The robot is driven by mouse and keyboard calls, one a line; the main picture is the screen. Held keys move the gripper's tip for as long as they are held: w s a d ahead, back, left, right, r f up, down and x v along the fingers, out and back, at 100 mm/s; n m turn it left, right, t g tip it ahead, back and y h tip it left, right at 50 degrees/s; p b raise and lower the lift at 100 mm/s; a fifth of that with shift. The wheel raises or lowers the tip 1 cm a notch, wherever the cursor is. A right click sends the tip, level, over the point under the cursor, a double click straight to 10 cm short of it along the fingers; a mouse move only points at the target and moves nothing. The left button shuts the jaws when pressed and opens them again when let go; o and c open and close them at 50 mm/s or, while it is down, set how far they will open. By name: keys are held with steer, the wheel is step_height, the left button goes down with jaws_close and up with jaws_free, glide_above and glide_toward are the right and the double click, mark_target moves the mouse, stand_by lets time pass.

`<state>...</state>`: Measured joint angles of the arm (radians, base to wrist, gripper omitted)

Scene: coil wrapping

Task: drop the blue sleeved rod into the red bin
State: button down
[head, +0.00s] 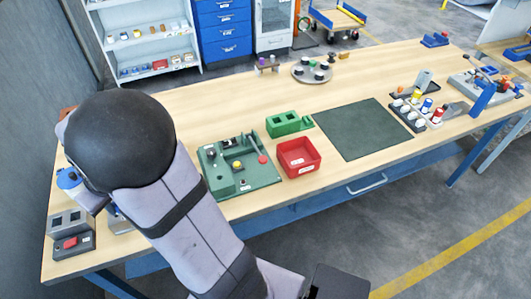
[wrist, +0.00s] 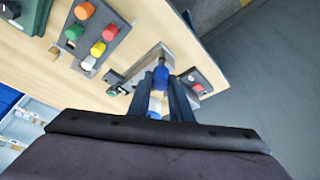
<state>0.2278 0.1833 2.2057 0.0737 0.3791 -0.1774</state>
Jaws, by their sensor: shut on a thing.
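The blue sleeved rod (wrist: 160,75) shows in the wrist view between the fingers of my gripper (wrist: 162,88). It has blue parts with a pale tan band between them. My gripper is shut on it, above or at a grey fixture (wrist: 148,60); I cannot tell whether the rod touches that fixture.
A green board (head: 225,184) with small parts and a green block (head: 287,123) stand beside the bin. A dark mat (head: 362,130) lies clear to its right. A grey box with a red button (head: 73,243) sits at the left front corner. Coloured knobs (wrist: 92,35) show in the wrist view.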

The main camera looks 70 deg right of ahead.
steer(key=a+n+p, duration=0.1)
steer(key=a+p, duration=0.1)
steer(key=a, duration=0.5)
steer(key=w+d+m+h+b, duration=0.2)
steer(key=d+m, duration=0.5)
steer(key=d, duration=1.2)
steer(key=s+d+f+m+g+h+b, duration=0.1)
steer(key=s+d+m, duration=0.2)
steer(key=d, duration=0.6)
steer(key=s+d+f+m+g, duration=0.15)
steer(key=s+d, duration=0.25)
steer(key=d, duration=0.4)
steer(key=s+d+f+m+g+b, duration=0.1)
steer(key=s+d+m, duration=0.3)
steer(key=s+d, duration=0.45)
steer(key=s+d+f+m+g, duration=0.15)
steer(key=s+d+m, duration=0.35)
steer(key=s, duration=0.7)
steer(key=s+d+m+g+b, duration=0.1)
steer(key=s+d+m, duration=0.1)
steer(key=s+d, duration=0.7)
steer(key=shift+s+a+f+b, duration=0.15)
steer(key=shift+f+b, duration=0.5)
steer(key=shift+f, duration=0.4)
steer(key=shift+s+a+f+b, duration=0.15)
steer(key=shift+f+b, duration=0.45)
steer(key=shift+f, duration=0.4)
steer(key=shift+a+f+b, duration=0.15)
steer(key=shift+f+b, duration=0.5)
steer(key=shift+f, duration=0.4)
